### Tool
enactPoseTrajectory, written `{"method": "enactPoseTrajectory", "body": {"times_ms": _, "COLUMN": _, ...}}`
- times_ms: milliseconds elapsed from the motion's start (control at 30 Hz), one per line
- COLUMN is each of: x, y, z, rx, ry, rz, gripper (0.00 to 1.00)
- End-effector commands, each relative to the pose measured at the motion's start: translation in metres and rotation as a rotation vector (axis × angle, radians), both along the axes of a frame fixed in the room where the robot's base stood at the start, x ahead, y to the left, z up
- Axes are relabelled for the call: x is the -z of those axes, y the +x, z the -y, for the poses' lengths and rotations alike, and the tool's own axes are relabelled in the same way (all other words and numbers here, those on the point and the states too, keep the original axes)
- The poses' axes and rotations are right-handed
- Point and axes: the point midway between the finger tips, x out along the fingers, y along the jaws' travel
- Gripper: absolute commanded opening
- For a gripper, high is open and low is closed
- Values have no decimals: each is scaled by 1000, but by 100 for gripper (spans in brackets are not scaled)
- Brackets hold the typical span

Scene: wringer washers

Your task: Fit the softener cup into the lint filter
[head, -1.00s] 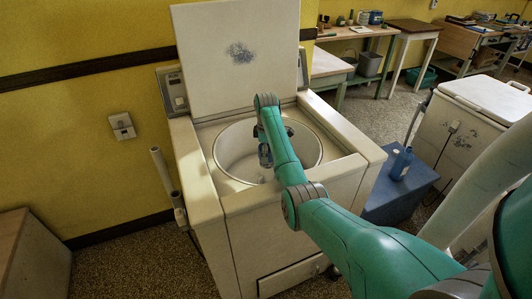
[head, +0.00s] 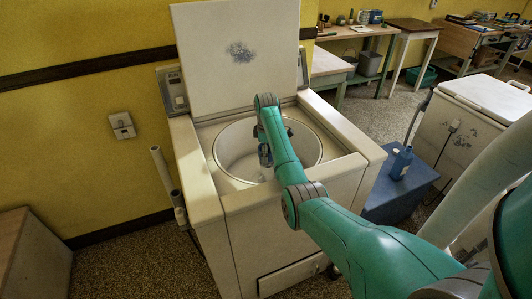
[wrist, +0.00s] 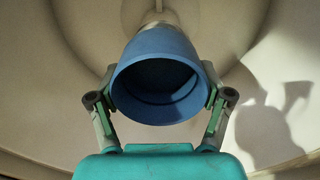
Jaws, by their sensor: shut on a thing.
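The blue softener cup (wrist: 158,105) is in my gripper (wrist: 160,92). One finger presses on each side of the cup, and its round open mouth faces the wrist camera. In the head view my gripper (head: 265,155) is inside the round opening of the washer tub (head: 232,162), mostly hidden behind my arm. In the wrist view a pale post (wrist: 157,18) shows just beyond the cup, at the tub's middle. It may be the lint filter or carry it; the cup hides most of it. I cannot tell whether the cup touches it.
The washer's lid (head: 235,60) stands open behind the tub. A blue bottle (head: 402,162) stands on a blue box (head: 412,190) to the right. A white chest (head: 465,125) is farther right. Tub walls surround my gripper.

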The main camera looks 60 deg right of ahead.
Motion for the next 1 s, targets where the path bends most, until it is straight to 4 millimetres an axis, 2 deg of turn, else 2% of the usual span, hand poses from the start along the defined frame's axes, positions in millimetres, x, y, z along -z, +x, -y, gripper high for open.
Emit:
{"method": "enactPoseTrajectory", "body": {"times_ms": 367, "x": 5, "y": -2, "z": -1, "rx": 0, "ry": 4, "rz": -5, "gripper": 45}}
{"method": "enactPoseTrajectory", "body": {"times_ms": 400, "x": 5, "y": -2, "z": -1, "rx": 0, "ry": 4, "rz": -5, "gripper": 81}}
{"method": "enactPoseTrajectory", "body": {"times_ms": 467, "x": 5, "y": -2, "z": -1, "rx": 0, "ry": 4, "rz": -5, "gripper": 96}}
{"method": "enactPoseTrajectory", "body": {"times_ms": 500, "x": 5, "y": -2, "z": -1, "rx": 0, "ry": 4, "rz": -5, "gripper": 100}}
{"method": "enactPoseTrajectory", "body": {"times_ms": 1000, "x": 2, "y": -1, "z": -1, "rx": 0, "ry": 2, "rz": -2, "gripper": 100}}
